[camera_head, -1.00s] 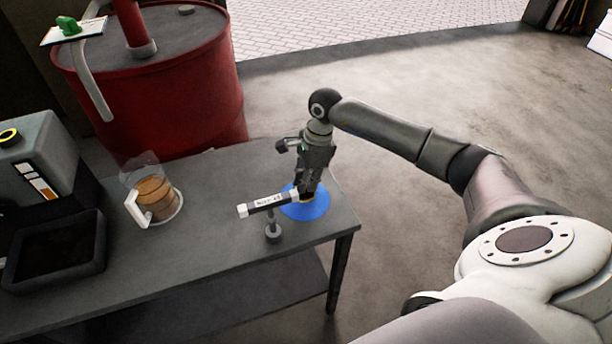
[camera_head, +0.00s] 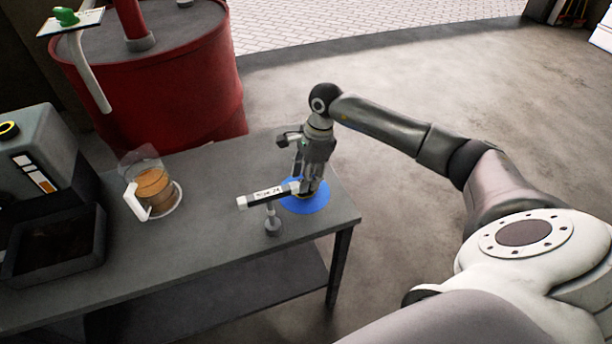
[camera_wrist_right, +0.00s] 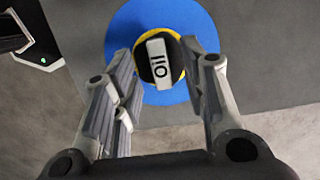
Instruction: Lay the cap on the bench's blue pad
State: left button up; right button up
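The cap (camera_wrist_right: 160,62) is black with a yellow rim and a pale raised bar marked OIL. In the right wrist view it lies between my right fingertips, over the blue pad. The round blue pad (camera_head: 313,207) lies near the right end of the bench (camera_head: 225,240); it also fills the upper middle of the right wrist view (camera_wrist_right: 122,28). My right gripper (camera_head: 309,190) points down at the pad, its fingertips at the cap's two sides, seemingly touching. The gripper hides the cap in the head view. My left gripper is not in view.
A small stand (camera_head: 273,225) with a pale-ended bar (camera_head: 262,197) is close left of the pad. A jug of brown liquid (camera_head: 153,190), a dark tray (camera_head: 55,245) and a grey machine (camera_head: 40,150) are further left. A red drum (camera_head: 150,85) stands behind the bench.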

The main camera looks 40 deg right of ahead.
notch_tip(320, 180, up, 11)
jog(key=d, duration=0.2)
jog(key=shift+s+r, duration=0.2)
jog(key=shift+s, duration=0.05)
